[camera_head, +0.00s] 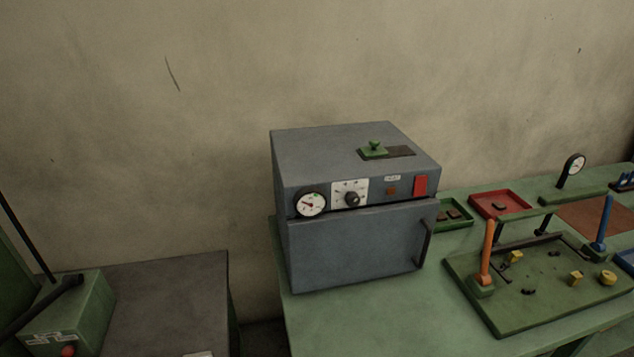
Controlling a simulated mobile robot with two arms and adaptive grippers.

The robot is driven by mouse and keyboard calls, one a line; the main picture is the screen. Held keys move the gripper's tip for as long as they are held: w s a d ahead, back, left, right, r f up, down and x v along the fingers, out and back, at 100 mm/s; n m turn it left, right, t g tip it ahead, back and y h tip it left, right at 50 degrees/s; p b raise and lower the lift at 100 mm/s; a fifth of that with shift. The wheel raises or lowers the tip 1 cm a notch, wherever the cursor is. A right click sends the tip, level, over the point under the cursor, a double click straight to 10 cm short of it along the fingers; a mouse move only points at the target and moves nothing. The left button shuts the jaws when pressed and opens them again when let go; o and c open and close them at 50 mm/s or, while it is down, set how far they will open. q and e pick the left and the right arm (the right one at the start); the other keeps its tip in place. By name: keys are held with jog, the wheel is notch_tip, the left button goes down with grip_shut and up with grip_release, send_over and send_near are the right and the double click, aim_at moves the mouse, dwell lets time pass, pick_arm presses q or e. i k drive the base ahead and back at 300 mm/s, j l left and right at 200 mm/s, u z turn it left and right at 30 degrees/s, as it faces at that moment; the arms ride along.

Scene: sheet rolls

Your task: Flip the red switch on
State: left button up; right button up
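A red switch (421,185) sits at the upper right of the front panel of a grey-blue oven-like box (350,250). It is a small upright red rectangle. Which way it is set cannot be told at this size. Neither of my grippers is in the head view.
The box has a dial gauge (311,204), a knob (352,199), a closed door with a handle (425,243), and a green-knobbed piece (374,150) on top. It stands on a green table (340,325). A green fixture board (520,315) and a red tray (499,204) lie to the right.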

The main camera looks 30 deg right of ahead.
aim_at(420, 184)
jog(key=z, duration=1.45)
